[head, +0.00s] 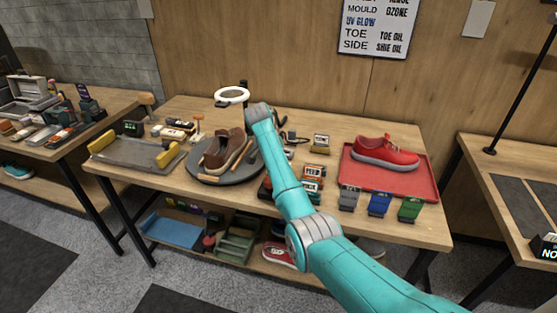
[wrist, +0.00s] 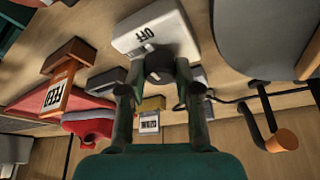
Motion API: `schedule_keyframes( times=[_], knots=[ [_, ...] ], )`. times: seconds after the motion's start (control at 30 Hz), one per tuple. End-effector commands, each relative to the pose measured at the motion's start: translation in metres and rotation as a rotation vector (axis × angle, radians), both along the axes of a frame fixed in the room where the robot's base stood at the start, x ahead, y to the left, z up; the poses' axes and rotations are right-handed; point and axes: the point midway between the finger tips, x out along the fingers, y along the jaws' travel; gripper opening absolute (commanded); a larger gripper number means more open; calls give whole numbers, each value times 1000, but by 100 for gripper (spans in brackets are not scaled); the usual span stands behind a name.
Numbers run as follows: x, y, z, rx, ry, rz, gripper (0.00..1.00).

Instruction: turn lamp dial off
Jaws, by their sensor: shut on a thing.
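In the wrist view, a white control box (wrist: 150,30) lies on the table with the word OFF on its face. A dark round dial (wrist: 159,64) sits at its near edge. My gripper (wrist: 160,86) has its two dark fingers on either side of the dial and is shut on it. In the head view, my arm hides the gripper, the dial and most of the box. A ring lamp (head: 232,95) with a white rim stands at the back of the table. I cannot tell for sure whether it is lit.
A brown shoe (head: 224,150) stands on a dark round turntable (head: 205,175) left of my arm. A red sneaker (head: 386,153) stands on a red tray (head: 425,190) at the right. Several small labelled blocks (head: 379,204) stand near the front edge.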

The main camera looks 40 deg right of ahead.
Motion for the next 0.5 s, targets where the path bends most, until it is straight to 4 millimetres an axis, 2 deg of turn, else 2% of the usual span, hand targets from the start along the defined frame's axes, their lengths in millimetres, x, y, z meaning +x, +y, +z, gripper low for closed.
schedule_keyframes(
  times=[0.43,0.47,0.5],
  knots=[
    [0,0,-1,1,0,-10,0],
    [0,0,-1,1,0,-10,38],
    [0,0,-1,1,0,-10,48]
  ],
)
